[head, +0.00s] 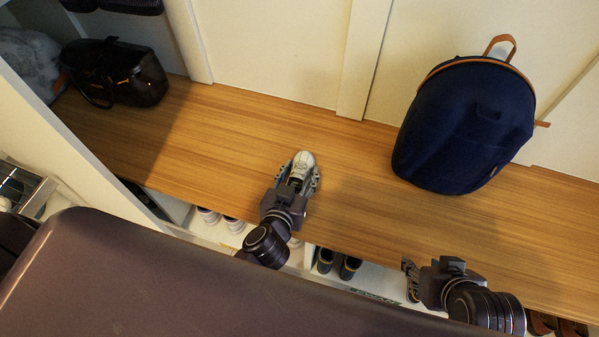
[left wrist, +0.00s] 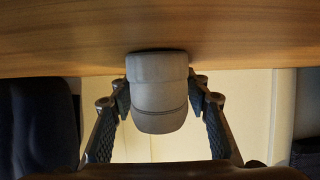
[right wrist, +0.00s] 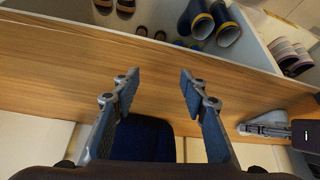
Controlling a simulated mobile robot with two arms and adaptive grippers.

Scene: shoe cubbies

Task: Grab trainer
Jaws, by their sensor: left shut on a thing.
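A light grey-white trainer (head: 304,160) is between the fingers of my left gripper (head: 298,183), over the middle of the wooden bench. In the left wrist view the rounded trainer (left wrist: 158,95) fills the gap between the fingers of my left gripper (left wrist: 160,100), with a dark shadow where it meets or nears the bench. I cannot tell whether it touches the bench. My left gripper is shut on the trainer. My right gripper (head: 412,280) is at the bench's front edge; in the right wrist view its fingers (right wrist: 160,80) are apart with nothing between them.
On the wooden bench (head: 240,125), a navy backpack (head: 465,125) stands at the right and a black bag (head: 115,72) lies at the far left. Below the front edge, cubbies hold dark boots (right wrist: 212,22), striped shoes (right wrist: 290,55) and brown sandals (right wrist: 125,7). The bench between bag and backpack is otherwise clear.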

